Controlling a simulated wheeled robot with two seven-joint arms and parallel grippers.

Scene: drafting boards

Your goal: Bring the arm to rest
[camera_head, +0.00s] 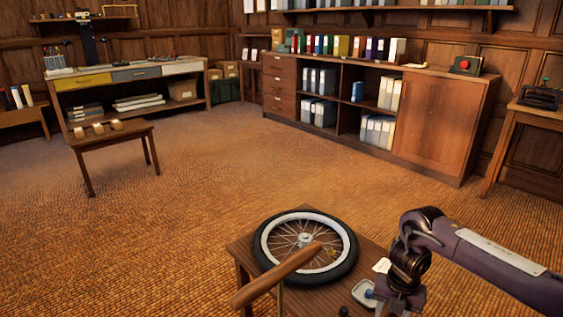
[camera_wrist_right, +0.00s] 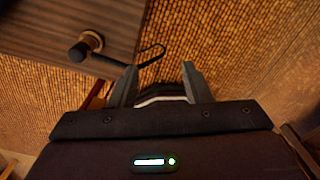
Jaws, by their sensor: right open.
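My right arm (camera_head: 480,255) comes in from the right in the head view and bends down at its wrist by the right edge of a small wooden table. The right gripper's fingertips are not clear there. In the right wrist view my right gripper (camera_wrist_right: 160,80) is open, its two fingers apart with nothing held between them. It is beside the table edge, over the carpet. A spoked wheel with a black tyre (camera_head: 345,268) lies flat on the small table (camera_head: 243,247). My left gripper is not in view.
A brown wooden bar (camera_head: 277,276) crosses in front of the wheel. A dark knob with a wooden shaft (camera_wrist_right: 80,51) and a thin dark loop (camera_wrist_right: 150,56) show near the table edge. A low wooden table (camera_head: 110,137) stands further left. Open carpet (camera_head: 200,200) lies between.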

